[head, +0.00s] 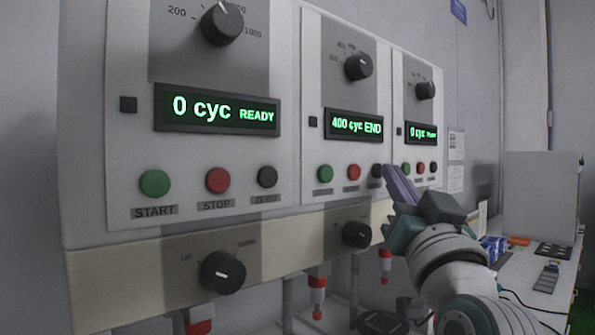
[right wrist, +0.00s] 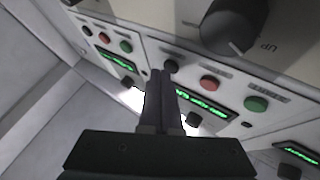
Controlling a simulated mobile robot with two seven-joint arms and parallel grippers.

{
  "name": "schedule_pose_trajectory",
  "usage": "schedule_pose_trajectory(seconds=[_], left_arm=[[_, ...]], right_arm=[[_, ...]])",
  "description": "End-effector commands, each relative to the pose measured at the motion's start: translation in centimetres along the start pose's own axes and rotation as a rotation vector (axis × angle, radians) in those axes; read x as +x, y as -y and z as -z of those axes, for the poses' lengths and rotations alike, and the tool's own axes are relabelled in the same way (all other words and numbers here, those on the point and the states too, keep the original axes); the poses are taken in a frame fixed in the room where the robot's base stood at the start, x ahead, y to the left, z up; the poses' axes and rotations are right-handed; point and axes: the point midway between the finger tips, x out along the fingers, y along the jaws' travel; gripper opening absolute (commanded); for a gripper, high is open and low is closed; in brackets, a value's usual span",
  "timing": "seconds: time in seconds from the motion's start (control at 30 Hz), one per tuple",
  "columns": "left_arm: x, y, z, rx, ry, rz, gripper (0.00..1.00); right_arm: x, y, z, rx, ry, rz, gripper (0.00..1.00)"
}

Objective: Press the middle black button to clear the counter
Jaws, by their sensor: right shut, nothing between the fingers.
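The middle panel's display (head: 354,126) reads "400 cyc END" in green. Below it are a green button (head: 325,173), a red button (head: 352,172) and a black button (head: 377,171). My right gripper (head: 391,171) is shut and empty, its fingertips just right of the black button in the head view. In the right wrist view, which shows the panel upside down, the black button (right wrist: 170,66) is just beyond the fingertips (right wrist: 162,73). I cannot tell whether they touch it. My left gripper is not in view.
The left panel's display (head: 217,108) reads "0 cyc READY"; the right panel's display (head: 421,133) starts with "0 cyc". Knobs (head: 356,234) stick out from the beige strip below the panels. A white table (head: 540,295) with small items stands at right.

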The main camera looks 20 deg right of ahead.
Motion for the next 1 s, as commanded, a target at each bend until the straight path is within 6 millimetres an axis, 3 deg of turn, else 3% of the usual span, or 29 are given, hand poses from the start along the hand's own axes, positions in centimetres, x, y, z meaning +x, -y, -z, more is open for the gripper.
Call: schedule_pose_trajectory(seconds=[0.63,1.0], left_arm=[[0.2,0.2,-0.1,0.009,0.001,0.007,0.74],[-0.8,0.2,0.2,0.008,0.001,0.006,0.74]], right_arm=[[0.3,0.2,-0.2,0.0,0.0,0.0,0.0],[-0.6,-0.4,0.6,-0.001,0.001,0.0,0.0]])
